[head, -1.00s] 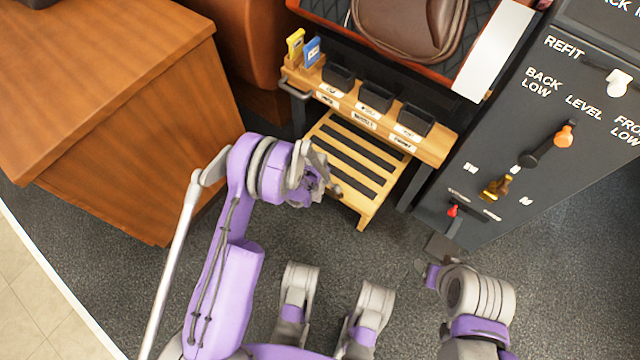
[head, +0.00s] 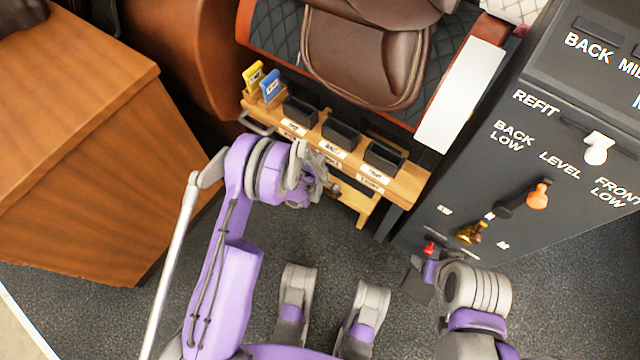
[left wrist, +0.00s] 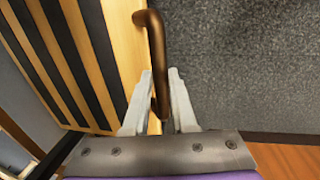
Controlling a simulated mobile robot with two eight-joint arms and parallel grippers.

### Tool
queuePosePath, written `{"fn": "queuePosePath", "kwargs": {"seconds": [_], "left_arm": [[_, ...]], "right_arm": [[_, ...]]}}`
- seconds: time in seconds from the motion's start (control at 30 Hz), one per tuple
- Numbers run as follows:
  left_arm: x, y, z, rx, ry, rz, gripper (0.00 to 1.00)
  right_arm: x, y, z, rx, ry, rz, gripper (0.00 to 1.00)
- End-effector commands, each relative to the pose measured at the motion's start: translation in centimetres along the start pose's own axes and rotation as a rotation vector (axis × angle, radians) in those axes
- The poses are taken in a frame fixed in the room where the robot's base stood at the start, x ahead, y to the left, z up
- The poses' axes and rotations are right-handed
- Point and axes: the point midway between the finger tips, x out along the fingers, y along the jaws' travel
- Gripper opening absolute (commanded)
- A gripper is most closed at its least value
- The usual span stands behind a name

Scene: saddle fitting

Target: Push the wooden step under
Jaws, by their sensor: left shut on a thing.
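The wooden step (head: 361,201) is mostly hidden beneath the wooden shelf (head: 404,188); only its front end and a leg show in the head view. In the left wrist view the step (left wrist: 107,36) fills the left side, pale wood with black strips. Its brown curved handle (left wrist: 155,45) stands out from its edge. My left gripper (head: 330,186) is at the step's front, and in the left wrist view its fingers (left wrist: 157,95) are on both sides of the handle, shut on it. My right gripper (head: 420,276) is low beside the black panel, away from the step; its jaws are unclear.
The shelf holds several black bins (head: 341,130) and yellow and blue tags (head: 270,86). A brown saddle (head: 365,60) sits above. A black panel with levers (head: 470,200) stands at right, a wooden cabinet (head: 90,160) at left. Open carpet (head: 330,245) lies in front.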

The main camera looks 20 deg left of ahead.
Motion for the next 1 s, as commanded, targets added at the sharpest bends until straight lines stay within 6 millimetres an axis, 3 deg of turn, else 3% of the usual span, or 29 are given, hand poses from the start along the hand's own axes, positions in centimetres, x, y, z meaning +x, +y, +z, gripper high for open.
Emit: {"fn": "queuePosePath", "kwargs": {"seconds": [0.23, 0.27, 0.4, 0.77, 1.0], "left_arm": [[0.0, 0.0, 0.0, 0.001, 0.001, -0.001, 0.0], [0.0, -0.1, 0.0, 0.001, 0.001, -0.001, 0.3], [0.0, 0.0, 0.0, 0.001, 0.0, -0.001, 0.55], [-0.5, 0.0, 0.0, 0.0, 0.0, -0.001, 0.55], [-4.7, -0.1, 0.0, 0.0, 0.0, -0.001, 0.55]], "right_arm": [[0.0, 0.0, 0.0, 0.0, 0.0, 0.0, 0.66], [0.0, 0.0, 0.0, 0.0, 0.0, 0.0, 0.66], [0.0, 0.0, 0.0, 0.0, 0.0, 0.0, 0.66], [-0.1, 0.0, 0.0, 0.0, 0.0, 0.0, 0.66], [-1.1, 0.0, -0.2, 0.0, 0.0, 0.0, 0.66]]}}
